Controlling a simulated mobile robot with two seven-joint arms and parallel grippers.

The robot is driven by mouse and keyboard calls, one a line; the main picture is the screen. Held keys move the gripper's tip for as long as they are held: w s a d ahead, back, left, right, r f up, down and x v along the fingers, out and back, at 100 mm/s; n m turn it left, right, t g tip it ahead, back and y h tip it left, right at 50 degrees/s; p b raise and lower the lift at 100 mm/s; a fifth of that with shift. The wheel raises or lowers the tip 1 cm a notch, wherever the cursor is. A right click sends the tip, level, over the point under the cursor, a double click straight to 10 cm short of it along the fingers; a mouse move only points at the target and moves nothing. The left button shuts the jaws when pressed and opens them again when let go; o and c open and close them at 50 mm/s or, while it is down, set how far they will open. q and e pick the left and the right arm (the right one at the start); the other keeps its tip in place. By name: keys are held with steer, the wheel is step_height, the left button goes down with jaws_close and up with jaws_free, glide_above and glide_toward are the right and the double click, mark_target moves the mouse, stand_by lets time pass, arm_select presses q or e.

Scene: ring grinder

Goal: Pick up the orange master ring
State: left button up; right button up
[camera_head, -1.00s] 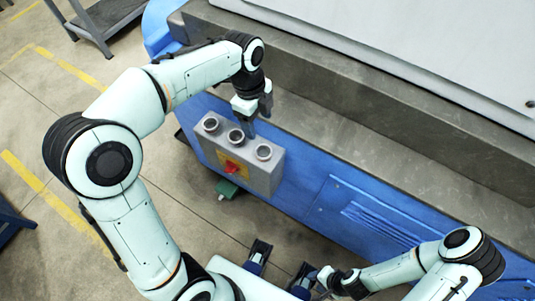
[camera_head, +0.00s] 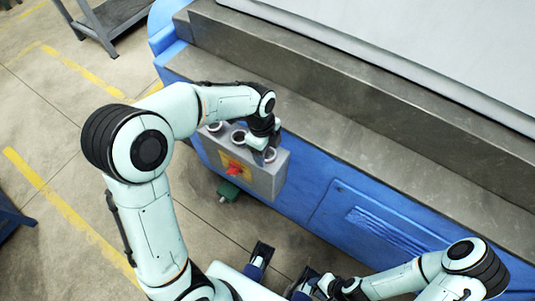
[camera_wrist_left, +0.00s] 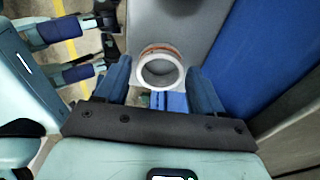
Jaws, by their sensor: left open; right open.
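The grey control box (camera_head: 268,180) on the blue machine carries ring-shaped pieces on top: one at the left (camera_head: 214,127), a middle ring (camera_head: 238,137) and a right ring (camera_head: 270,155). In the head view their colours are hard to tell apart. In the left wrist view a pale-rimmed ring with an orange-brown band, the orange master ring (camera_wrist_left: 160,50), lies between the fingers of my left gripper (camera_wrist_left: 162,82). The fingers are open and apart from it at both sides. In the head view my left gripper (camera_head: 264,150) is over the box's right end. My right gripper (camera_head: 320,284) is low at the bottom, open, its fingers small.
A red switch on a yellow plate (camera_head: 234,169) is on the box front. A green object (camera_head: 228,191) is below it. The grey machine ledge (camera_head: 330,125) runs behind the box. Open floor (camera_head: 75,140) lies at the left.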

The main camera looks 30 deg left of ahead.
arm_select(q)
steer(key=c, duration=1)
